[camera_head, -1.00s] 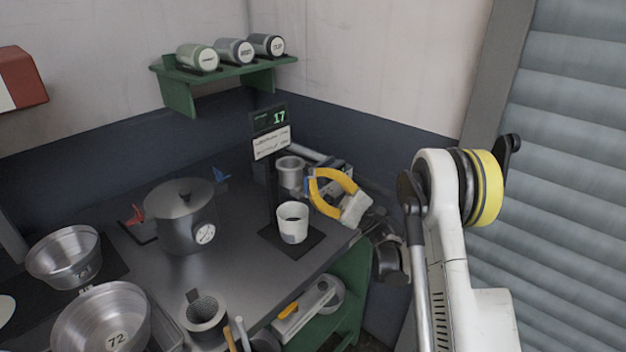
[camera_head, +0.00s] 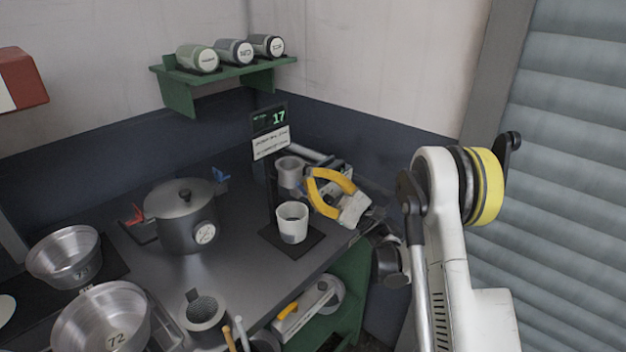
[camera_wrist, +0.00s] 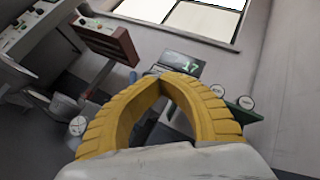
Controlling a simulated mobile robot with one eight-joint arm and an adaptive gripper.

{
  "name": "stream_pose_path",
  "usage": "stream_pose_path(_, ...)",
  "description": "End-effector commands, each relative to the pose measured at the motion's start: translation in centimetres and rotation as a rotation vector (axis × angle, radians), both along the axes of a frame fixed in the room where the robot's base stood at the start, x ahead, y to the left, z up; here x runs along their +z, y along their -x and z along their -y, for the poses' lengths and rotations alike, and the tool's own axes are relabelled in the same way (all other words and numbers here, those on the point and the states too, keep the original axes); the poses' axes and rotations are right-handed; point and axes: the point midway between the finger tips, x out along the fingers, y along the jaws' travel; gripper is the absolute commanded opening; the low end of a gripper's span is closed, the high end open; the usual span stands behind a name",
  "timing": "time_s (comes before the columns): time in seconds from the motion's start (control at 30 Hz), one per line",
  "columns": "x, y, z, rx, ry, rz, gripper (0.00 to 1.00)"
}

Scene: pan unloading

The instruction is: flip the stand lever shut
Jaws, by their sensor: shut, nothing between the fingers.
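My gripper (camera_head: 309,178) is at the right end of the dark bench, its yellow fingers shut and empty. In the wrist view its fingertips (camera_wrist: 160,80) meet ahead of the camera. A small blue part (camera_head: 307,187) shows right beside the fingertips in the head view; I cannot tell whether they touch. A grey metal cup (camera_head: 289,172) stands just left of the fingers. I cannot clearly make out which part is the stand lever; the fingers and wrist hide part of the equipment there. A blue handle-like piece (camera_head: 220,175) and a red one (camera_head: 133,214) flank the lidded pot (camera_head: 187,220).
Metal pans (camera_head: 65,255) are at left. A green shelf (camera_head: 220,76) holds three canisters.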

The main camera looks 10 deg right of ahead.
Motion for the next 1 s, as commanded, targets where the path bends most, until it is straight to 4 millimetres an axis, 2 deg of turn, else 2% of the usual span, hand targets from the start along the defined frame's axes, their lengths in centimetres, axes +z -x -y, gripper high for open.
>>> stream_pose_path(0.07, -0.3, 0.0, -0.3, 0.009, 0.006, 0.001, 0.00)
stream_pose_path(0.6, -2.0, -2.0, 2.3, 0.000, 0.005, -0.003, 0.00)
stream_pose_path(1.0, -2.0, -2.2, 2.8, 0.000, 0.002, -0.002, 0.00)
